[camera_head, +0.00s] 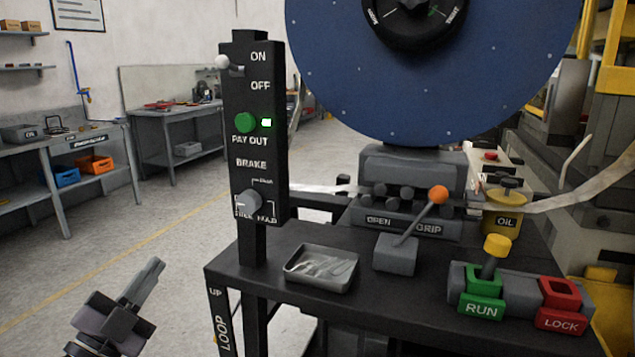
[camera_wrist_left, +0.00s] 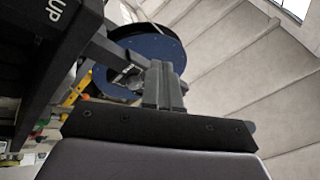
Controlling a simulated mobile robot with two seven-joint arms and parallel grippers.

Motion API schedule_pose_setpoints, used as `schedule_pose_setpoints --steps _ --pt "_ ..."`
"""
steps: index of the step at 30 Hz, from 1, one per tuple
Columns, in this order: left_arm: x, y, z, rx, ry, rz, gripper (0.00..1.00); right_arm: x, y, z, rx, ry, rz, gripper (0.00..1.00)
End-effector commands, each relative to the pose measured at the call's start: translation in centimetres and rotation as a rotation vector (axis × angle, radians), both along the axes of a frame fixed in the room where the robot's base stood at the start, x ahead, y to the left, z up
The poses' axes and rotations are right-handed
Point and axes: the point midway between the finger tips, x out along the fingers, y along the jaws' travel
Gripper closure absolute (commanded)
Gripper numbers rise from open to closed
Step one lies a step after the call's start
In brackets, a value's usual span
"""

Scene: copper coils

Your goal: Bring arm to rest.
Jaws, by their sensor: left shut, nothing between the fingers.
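My left gripper (camera_head: 143,281) is at the lower left of the head view, over open floor, left of the machine's black table. Its fingers are together and point up and to the right, with nothing between them. In the left wrist view the shut fingers (camera_wrist_left: 163,85) show in front of the blue disc (camera_wrist_left: 150,47), and the table's underside is at upper left. The gripper is apart from the table and the control post (camera_head: 255,180). My right gripper is not in either view.
The black table (camera_head: 375,300) carries a metal tray (camera_head: 321,268), an orange-knobbed lever (camera_head: 437,195), a green RUN block (camera_head: 482,292), a red LOCK block (camera_head: 561,305) and a yellow oil pot (camera_head: 502,215). Workbenches (camera_head: 75,165) stand behind; the floor between is clear.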

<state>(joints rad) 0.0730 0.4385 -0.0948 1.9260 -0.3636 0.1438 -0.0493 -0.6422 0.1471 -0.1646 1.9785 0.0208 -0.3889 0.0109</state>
Motion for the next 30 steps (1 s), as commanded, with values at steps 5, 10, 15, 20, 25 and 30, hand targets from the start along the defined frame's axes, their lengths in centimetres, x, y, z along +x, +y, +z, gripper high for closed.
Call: schedule_pose_setpoints --steps 5,10,15,20,25,30 --pt "-3.1 -0.7 -10.9 -0.223 0.389 0.045 1.0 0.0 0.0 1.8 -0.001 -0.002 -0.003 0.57" --pt "-9.3 -2.1 -20.6 -0.416 0.753 0.111 1.0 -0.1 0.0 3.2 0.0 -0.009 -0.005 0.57" --pt "-16.6 -4.0 -27.3 -0.565 1.052 0.178 1.0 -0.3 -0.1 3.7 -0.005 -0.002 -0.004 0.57" --pt "-20.9 -5.1 -30.1 -0.64 1.203 0.216 1.0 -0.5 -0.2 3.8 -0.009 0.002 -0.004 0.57" --pt "-22.0 -5.4 -30.9 -0.659 1.241 0.225 1.0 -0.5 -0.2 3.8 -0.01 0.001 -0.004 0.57" --pt "-21.9 -5.4 -30.8 -0.657 1.239 0.224 1.0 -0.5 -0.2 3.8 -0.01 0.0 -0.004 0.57"
